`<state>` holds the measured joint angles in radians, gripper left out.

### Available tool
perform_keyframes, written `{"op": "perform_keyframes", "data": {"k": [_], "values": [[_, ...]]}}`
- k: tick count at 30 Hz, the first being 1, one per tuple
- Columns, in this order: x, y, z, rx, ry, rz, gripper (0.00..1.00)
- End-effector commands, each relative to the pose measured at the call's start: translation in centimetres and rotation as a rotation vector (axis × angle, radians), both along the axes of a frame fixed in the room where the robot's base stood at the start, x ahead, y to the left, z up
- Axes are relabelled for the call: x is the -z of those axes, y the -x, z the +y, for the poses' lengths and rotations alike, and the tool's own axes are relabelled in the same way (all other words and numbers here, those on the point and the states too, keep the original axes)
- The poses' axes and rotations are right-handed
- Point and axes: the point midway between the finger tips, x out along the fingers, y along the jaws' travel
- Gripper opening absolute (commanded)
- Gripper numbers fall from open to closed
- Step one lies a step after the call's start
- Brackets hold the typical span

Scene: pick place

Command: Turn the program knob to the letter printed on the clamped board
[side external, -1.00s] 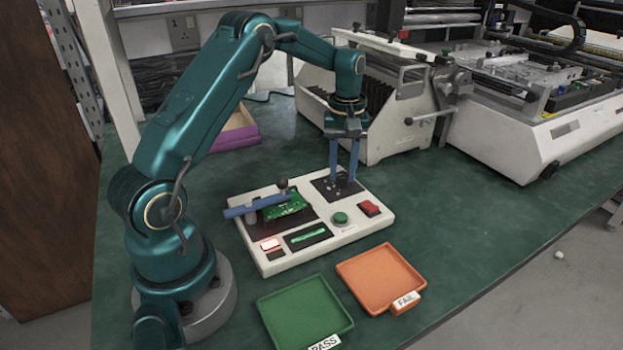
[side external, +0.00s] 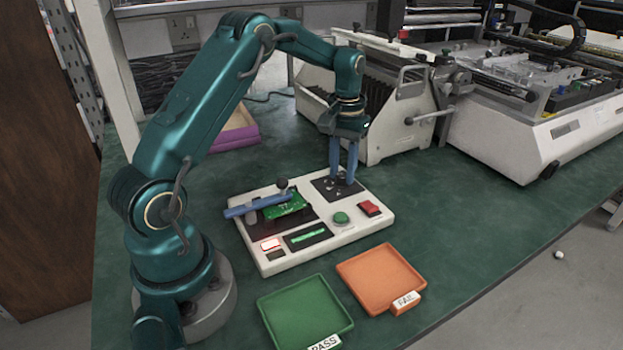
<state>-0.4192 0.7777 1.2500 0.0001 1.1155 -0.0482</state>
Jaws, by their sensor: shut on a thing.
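My gripper (side external: 342,177) points straight down over the dark knob panel (side external: 326,190) at the back right of the white test fixture (side external: 371,227). Its blue fingers are shut on the program knob, which they hide almost wholly. I cannot read the letters around the knob or which one it points to. A green circuit board (side external: 286,208) lies on the left of the fixture under a blue clamp bar (side external: 254,206) with a dark ball handle (side external: 282,184). The letter on the board is too small to read.
The fixture also carries a green button (side external: 341,217), a red switch (side external: 369,208), a green-lit display (side external: 308,236) and a red-framed light (side external: 270,245). A green PASS tray (side external: 262,311) and an orange FAIL tray (side external: 349,279) lie in front. A white machine (side external: 382,150) stands close behind my gripper.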

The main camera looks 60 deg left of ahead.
Motion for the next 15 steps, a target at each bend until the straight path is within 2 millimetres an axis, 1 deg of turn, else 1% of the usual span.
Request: {"op": "perform_keyframes", "data": {"k": [6,15], "values": [[-0.15,-0.06,0.09,0.134,-0.002,-0.004,0.00],[-0.18,-0.08,0.09,0.228,-0.002,-0.005,0.00]]}}
